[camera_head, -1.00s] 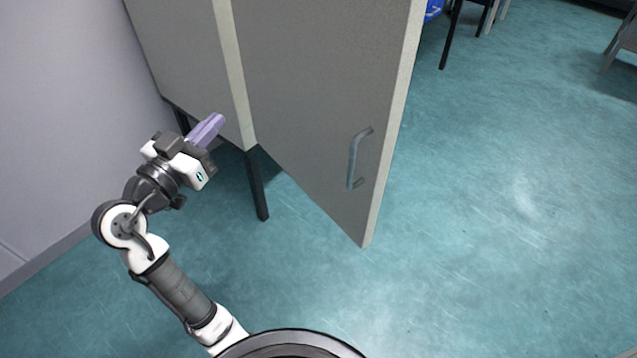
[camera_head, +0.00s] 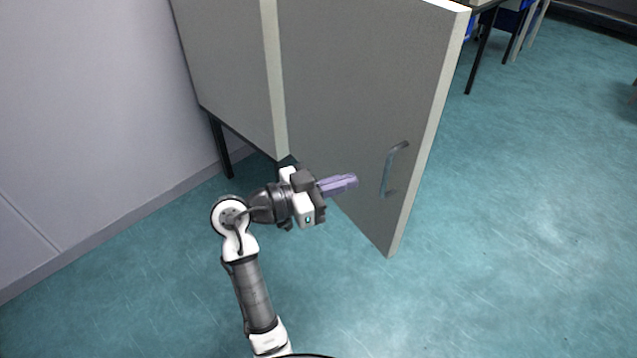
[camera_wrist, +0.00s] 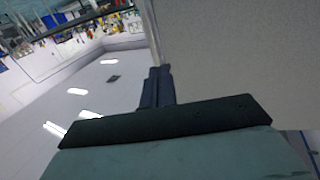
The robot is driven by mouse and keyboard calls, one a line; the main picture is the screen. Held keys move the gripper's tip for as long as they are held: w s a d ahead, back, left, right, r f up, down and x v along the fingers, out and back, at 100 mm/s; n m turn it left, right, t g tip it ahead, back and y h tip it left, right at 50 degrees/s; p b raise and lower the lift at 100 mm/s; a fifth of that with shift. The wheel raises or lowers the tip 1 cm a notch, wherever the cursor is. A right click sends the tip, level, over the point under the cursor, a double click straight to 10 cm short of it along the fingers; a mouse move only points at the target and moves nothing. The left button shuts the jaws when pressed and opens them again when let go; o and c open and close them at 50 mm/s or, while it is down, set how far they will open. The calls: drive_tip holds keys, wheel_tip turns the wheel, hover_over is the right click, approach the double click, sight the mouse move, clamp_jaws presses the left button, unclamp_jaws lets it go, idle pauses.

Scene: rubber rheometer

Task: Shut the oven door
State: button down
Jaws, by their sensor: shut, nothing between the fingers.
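The oven door (camera_head: 340,85) is a large grey panel with a pale edge, standing open from the cabinet in the head view. A grey bar handle (camera_head: 390,168) is on its face near the free edge. My gripper (camera_head: 355,181), with purple fingers, is shut and empty. In the picture it lies in front of the door's lower part, left of the handle; I cannot tell whether it touches the panel. In the wrist view the shut fingers (camera_wrist: 157,88) point along the door panel (camera_wrist: 235,60), which fills the right side.
The grey cabinet body (camera_head: 225,65) stands on dark legs (camera_head: 222,145) against the pale wall (camera_head: 90,110) on the left. The teal floor (camera_head: 520,220) is clear to the right. A table and blue chairs (camera_head: 508,22) stand at the upper right.

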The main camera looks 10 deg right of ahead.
sight(385, 171)
drive_tip(key=p+x, duration=0.1)
drive_tip(key=x, duration=0.5)
